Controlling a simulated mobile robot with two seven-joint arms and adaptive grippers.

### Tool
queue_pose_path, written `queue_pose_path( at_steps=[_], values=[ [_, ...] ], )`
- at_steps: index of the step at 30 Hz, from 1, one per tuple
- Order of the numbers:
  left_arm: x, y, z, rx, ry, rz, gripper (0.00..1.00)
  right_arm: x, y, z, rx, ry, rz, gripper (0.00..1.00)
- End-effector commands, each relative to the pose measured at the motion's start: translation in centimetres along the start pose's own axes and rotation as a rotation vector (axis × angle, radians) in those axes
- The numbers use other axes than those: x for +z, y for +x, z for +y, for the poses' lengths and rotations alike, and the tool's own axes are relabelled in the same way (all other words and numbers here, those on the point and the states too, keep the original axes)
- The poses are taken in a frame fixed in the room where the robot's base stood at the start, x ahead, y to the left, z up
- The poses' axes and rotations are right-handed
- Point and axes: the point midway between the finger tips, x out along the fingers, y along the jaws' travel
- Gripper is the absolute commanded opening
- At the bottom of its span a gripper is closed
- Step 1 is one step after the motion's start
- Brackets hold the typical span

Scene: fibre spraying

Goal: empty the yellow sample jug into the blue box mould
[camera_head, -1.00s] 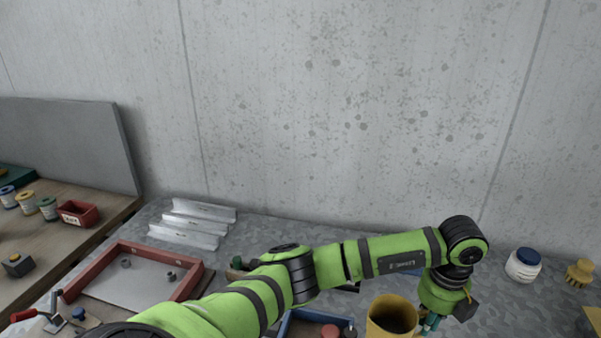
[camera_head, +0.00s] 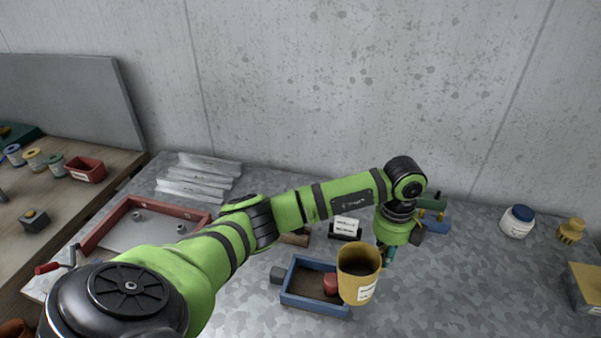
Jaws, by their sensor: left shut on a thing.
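The yellow sample jug (camera_head: 357,285) is held by my left gripper (camera_head: 383,254), which is shut on its right side. The jug is close to upright, its dark opening facing up toward the camera. A white label shows low on its front. The blue box mould (camera_head: 318,307) lies on the grey table just left of and below the jug. The jug overlaps the mould's right end in the picture. The mould has a brown floor, and a red thing (camera_head: 331,283) shows at its right side, partly hidden by the jug. My right gripper is out of view.
A red frame (camera_head: 95,232) lies on the left, with metal angle strips (camera_head: 197,178) behind it. A white jar with a blue lid (camera_head: 517,221) and a small yellow object (camera_head: 570,231) stand at the right. A small label stand (camera_head: 345,228) is behind the mould.

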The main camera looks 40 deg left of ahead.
Motion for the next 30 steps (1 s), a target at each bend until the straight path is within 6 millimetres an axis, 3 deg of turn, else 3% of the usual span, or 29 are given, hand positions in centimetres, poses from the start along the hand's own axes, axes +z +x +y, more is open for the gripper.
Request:
queue_pose_path(
  at_steps=[17,30],
  values=[
    [1.6,-1.7,1.4,-0.187,-0.001,0.215,0.00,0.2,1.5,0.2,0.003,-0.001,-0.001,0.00],
    [3.2,-1.9,2.8,-0.329,-0.002,0.382,0.00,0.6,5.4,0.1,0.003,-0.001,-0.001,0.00]
  ],
)
